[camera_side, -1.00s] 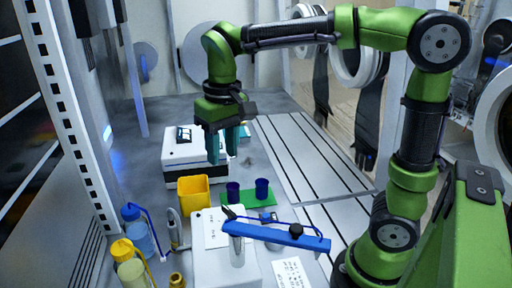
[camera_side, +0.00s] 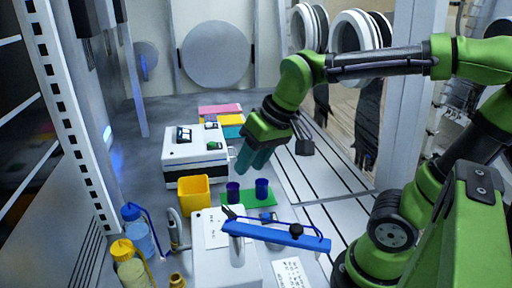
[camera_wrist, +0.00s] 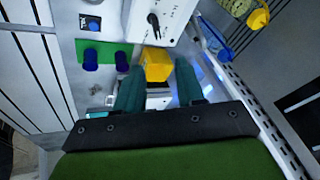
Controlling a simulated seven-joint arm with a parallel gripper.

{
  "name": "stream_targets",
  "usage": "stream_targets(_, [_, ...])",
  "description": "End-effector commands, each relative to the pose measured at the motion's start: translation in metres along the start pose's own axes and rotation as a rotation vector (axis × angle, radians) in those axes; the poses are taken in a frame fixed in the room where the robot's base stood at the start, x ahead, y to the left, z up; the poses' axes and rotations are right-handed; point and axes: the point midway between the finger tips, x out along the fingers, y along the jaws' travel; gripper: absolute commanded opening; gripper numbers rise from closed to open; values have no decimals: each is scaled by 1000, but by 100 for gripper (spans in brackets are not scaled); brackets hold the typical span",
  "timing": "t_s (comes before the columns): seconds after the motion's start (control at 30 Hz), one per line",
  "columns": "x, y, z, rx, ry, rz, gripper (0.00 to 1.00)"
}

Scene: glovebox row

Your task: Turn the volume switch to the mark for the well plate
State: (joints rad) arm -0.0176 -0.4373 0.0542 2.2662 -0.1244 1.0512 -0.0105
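A black pointer switch (camera_side: 229,212) sits on top of a white box (camera_side: 208,262) at the front; a paper label with marks too small to read is near it. In the wrist view the switch (camera_wrist: 153,22) shows at the top, on the box's white face. My gripper (camera_side: 248,168) is tilted in the air above the bench, behind the box and apart from the switch. In the wrist view its two teal fingers (camera_wrist: 158,66) are spread with nothing held between them. I cannot read which mark the pointer faces.
A yellow bin (camera_side: 194,194) and two dark blue cups (camera_side: 262,188) on a green mat (camera_side: 236,202) lie behind the box. A white instrument (camera_side: 180,153) stands behind. Bottles (camera_side: 130,268) are at left.

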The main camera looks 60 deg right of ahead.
Motion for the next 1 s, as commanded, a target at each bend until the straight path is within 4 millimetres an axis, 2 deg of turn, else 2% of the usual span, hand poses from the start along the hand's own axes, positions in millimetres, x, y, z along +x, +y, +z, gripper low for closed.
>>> stream_targets(0.03, [5,-8,-12,-22,-63,34,38])
stream_targets(0.23, [12,-32,-47,-58,-264,163,38])
stream_targets(0.4, [-3,-40,-60,-33,-333,225,38])
stream_targets(0.5, [-8,-39,-56,-17,-352,237,38])
stream_targets(0.67, [4,-36,-49,-12,-364,240,38])
stream_targets(1.0, [67,-19,-24,-12,-365,239,38])
